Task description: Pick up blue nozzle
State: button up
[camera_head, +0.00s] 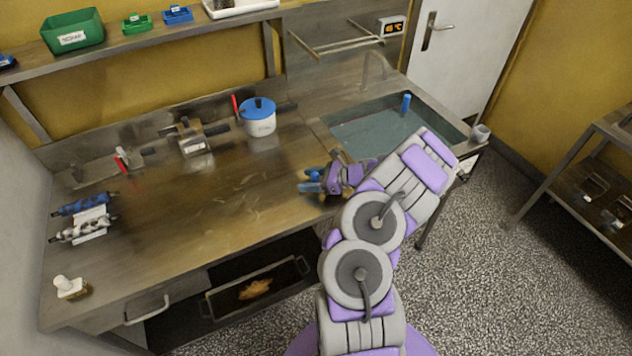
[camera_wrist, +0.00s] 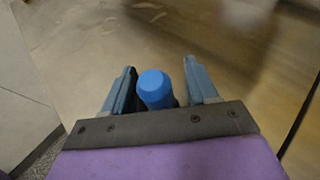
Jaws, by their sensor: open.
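The blue nozzle (camera_wrist: 155,88) shows in the wrist view as a short, rounded blue cylinder, end toward the camera. It sits between the two fingers of my gripper (camera_wrist: 158,92). The fingers are open, with a clear gap to the right finger and a narrower, dark gap on the left. In the head view my gripper (camera_head: 310,182) is low over the worktop, left of the sink. There the nozzle is hard to tell from the bluish fingers. Its lower part is hidden in the wrist view.
Another blue upright piece (camera_head: 406,103) stands in the sink basin (camera_head: 365,130). A white pot with a blue lid (camera_head: 258,118) stands behind my gripper. Metal fittings (camera_head: 193,138) and rollers (camera_head: 85,230) lie to the left. The worktop's middle (camera_head: 215,195) is clear.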

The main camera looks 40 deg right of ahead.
jog(key=shift+a+r, duration=0.1)
jog(key=shift+a, duration=0.05)
jog(key=shift+c, duration=1)
jog(key=shift+d, duration=0.2)
jog(key=c, duration=0.6)
grip_shut()
